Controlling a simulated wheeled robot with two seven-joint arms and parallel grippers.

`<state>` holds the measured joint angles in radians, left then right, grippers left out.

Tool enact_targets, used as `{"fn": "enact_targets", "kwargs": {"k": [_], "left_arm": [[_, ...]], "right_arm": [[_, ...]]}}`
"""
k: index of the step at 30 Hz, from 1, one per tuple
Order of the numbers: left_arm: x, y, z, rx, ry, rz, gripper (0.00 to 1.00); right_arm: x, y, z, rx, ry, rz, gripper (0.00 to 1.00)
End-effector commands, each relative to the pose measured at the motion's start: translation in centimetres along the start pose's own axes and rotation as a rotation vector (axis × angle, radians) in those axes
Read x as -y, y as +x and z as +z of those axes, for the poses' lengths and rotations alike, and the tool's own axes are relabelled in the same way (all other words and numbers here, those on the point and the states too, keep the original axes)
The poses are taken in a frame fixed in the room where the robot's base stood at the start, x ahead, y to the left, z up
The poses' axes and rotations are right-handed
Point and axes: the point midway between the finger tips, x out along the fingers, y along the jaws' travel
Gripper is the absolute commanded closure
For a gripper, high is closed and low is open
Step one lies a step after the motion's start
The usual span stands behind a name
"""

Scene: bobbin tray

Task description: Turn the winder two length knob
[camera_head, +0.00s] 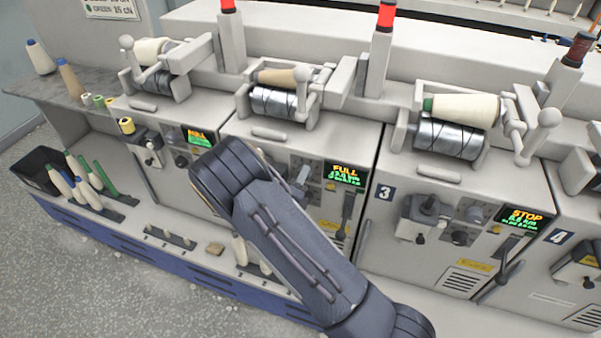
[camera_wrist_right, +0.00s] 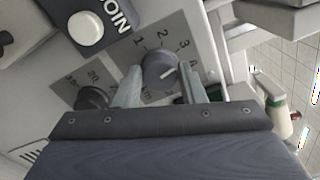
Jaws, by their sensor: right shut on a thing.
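Winder two (camera_head: 335,134) is the middle machine in the head view, with a lit display (camera_head: 345,174) reading FULL. My dark right arm crosses in front of its panel and hides much of it. In the right wrist view, the length knob (camera_wrist_right: 158,68) is a round dark grey knob with a white pointer mark, on a grey dial plate (camera_wrist_right: 150,38) numbered 1, 2, 3 and upward. My right gripper (camera_wrist_right: 161,86) is shut on the knob, one finger on each side. My left gripper is out of view.
A second dark knob (camera_wrist_right: 92,97) and a white button (camera_wrist_right: 86,28) sit close to the gripper. Winder three (camera_head: 450,170) stands to the right with a STOP display. A bobbin shelf with a black bin (camera_head: 36,168) is at the left.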

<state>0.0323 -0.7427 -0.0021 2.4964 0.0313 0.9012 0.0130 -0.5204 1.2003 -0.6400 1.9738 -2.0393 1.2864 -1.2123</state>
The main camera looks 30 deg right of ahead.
Motion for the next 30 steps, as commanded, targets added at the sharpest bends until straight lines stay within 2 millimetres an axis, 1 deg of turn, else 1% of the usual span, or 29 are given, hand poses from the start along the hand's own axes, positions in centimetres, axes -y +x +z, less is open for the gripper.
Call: {"fn": "enact_targets", "kwargs": {"k": [1, 9, 24, 25, 30], "left_arm": [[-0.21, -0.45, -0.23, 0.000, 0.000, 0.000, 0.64], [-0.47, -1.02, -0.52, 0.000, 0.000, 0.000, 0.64], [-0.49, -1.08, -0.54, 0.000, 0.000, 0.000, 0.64], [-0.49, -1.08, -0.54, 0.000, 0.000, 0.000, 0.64], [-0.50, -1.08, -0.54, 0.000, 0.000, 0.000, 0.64]], "right_arm": [[0.17, -0.04, 0.08, 0.000, -0.026, 0.002, 0.86], [-0.02, -0.03, 0.01, 0.000, -0.110, 0.001, 0.86], [-0.13, -0.04, -0.03, 0.000, -0.127, 0.002, 0.86], [-0.13, -0.04, -0.03, 0.000, -0.127, 0.002, 0.62], [-0.11, -0.03, -0.02, 0.000, -0.127, 0.002, 0.42]]}}
